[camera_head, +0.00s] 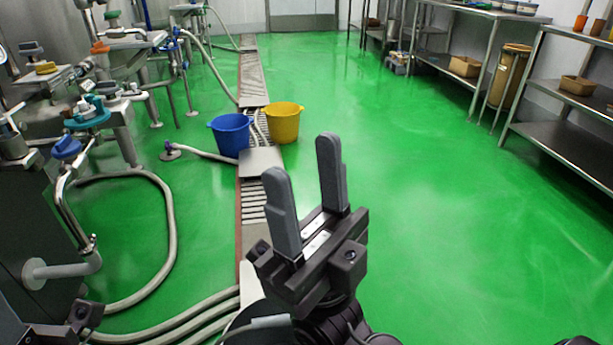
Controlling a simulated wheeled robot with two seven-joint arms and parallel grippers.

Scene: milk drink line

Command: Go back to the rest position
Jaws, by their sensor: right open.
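My right gripper (301,162) stands up in the lower middle of the head view, above the green floor. Its two grey fingers are apart, with nothing between them. Its black body and wrist show below the fingers. It is not touching anything that I can see. The fingers of my left gripper do not show. A dark part at the bottom left edge may belong to my left arm, but I cannot tell.
A blue bucket (231,135) and a yellow bucket (284,123) stand by the floor drain (250,75). Pipes, hoses (165,220) and machinery fill the left. Steel shelves (565,150) line the right. The green floor (440,200) between is clear.

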